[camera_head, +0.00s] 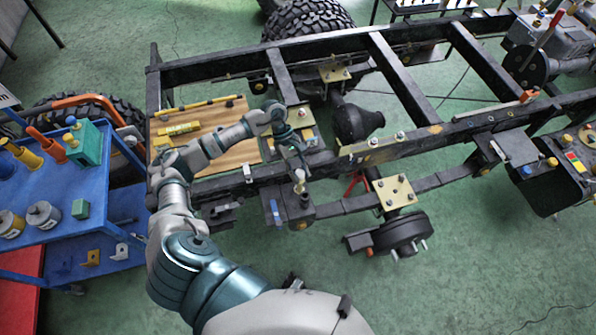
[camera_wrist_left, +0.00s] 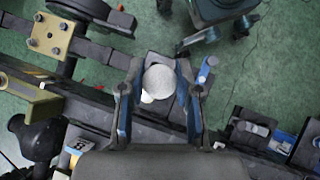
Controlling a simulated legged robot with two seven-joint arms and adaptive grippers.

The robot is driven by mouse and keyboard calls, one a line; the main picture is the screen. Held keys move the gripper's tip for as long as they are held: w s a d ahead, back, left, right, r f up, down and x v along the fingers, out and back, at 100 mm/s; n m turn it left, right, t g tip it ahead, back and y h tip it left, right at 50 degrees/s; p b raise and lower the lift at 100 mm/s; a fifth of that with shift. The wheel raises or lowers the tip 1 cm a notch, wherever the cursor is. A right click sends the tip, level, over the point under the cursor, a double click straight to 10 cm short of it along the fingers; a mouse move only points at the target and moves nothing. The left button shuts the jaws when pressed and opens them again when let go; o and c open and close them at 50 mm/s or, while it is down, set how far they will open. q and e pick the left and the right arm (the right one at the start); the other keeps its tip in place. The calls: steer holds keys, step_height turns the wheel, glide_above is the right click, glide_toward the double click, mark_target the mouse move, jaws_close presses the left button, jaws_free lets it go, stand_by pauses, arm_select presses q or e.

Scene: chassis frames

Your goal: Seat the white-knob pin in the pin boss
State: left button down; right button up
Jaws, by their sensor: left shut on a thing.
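The white-knob pin (camera_head: 299,175) is held upright below my left gripper (camera_head: 297,166), over the dark block at the near frame rail. In the left wrist view the round pale knob (camera_wrist_left: 160,80) sits between the two fingers of my left gripper (camera_wrist_left: 160,92), which is shut on it. I take the dark block (camera_head: 291,213) for the pin boss; it has a blue-handled part on its near face. The blue part (camera_wrist_left: 207,66) shows beside the knob in the wrist view. The knob and fingers hide the pin's lower end, so its depth in the boss cannot be told. My right gripper is not in view.
The black chassis frame (camera_head: 350,150) spans the scene. A wooden board (camera_head: 235,153) lies on it at left. A blue cart (camera_head: 58,228) with tools and cans stands at far left. A wheel hub (camera_head: 400,232) sits right of the boss. The green floor is clear at lower right.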

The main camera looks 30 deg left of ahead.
arm_select(q)
steer(key=shift+d+f, duration=0.25)
steer(key=shift+d, duration=0.15)
steer(key=shift+d+f+b, duration=0.15)
steer(key=shift+d+b, duration=0.05)
steer(key=shift+b, duration=0.15)
steer(key=shift+d, duration=0.45)
steer(key=shift+a+f+b, duration=0.35)
steer(key=shift+f+b, duration=0.05)
steer(key=shift+f, duration=0.1)
steer(key=shift+d+f+b, duration=0.3)
steer(key=shift+f, duration=0.05)
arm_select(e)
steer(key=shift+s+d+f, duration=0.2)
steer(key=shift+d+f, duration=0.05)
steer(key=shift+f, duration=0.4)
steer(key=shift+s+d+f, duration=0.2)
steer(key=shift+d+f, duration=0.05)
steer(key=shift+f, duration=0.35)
arm_select(q)
steer(key=shift+a+f+b, duration=0.1)
steer(key=shift+f+b, duration=0.25)
steer(key=shift+f, duration=0.1)
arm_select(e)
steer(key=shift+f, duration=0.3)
